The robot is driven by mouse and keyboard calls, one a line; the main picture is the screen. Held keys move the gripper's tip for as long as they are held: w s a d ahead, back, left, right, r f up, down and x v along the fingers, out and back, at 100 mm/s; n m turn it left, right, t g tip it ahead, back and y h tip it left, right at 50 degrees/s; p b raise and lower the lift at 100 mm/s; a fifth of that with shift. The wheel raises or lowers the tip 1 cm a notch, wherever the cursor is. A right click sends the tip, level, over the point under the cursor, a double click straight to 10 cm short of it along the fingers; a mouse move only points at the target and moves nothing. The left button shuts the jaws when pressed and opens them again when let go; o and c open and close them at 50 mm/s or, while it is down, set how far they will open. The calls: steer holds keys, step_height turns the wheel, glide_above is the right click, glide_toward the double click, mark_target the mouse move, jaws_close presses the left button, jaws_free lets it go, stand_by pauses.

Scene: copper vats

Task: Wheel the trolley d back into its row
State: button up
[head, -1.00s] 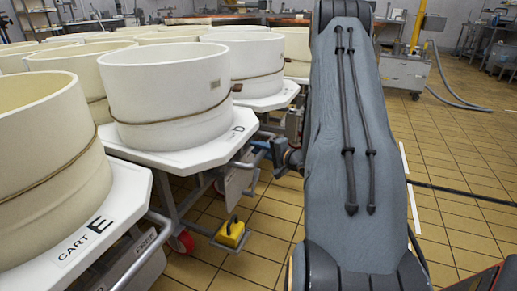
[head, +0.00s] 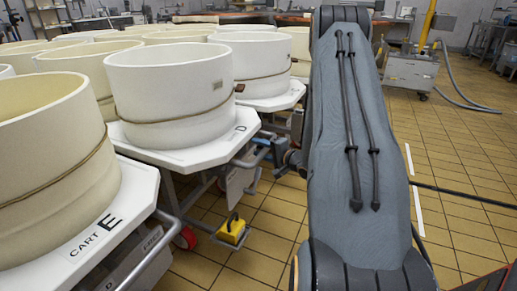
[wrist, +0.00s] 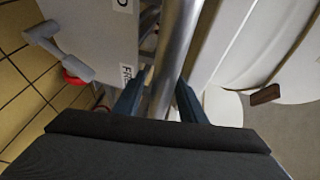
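Trolley d (head: 190,158) is a white-topped cart marked D. It carries a round cream vat (head: 170,95) and stands between cart E and another cart behind it. Its metal frame has a red wheel (head: 185,238) and a yellow pedal (head: 232,230). My gripper (wrist: 160,95) has its blue fingers on both sides of the trolley's round metal handle bar (wrist: 172,60), and it looks shut on it. The fingertips' contact is partly hidden by the bar. In the head view, my arm hides part of the gripper at the trolley's right side.
Cart E (head: 140,190) with its vat stands close at the near left. Another vat cart (head: 285,98) stands behind trolley d. The tiled floor to the right is open, with a dark cable (head: 465,196) across it. A wheeled grey machine (head: 410,75) stands at the far right.

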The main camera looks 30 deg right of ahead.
mark_target(267, 151)
steer(key=p+v, duration=0.2)
steer(key=v, duration=0.5)
steer(key=shift+s+r, duration=0.1)
steer(key=shift+s, duration=0.05)
stand_by(0.3)
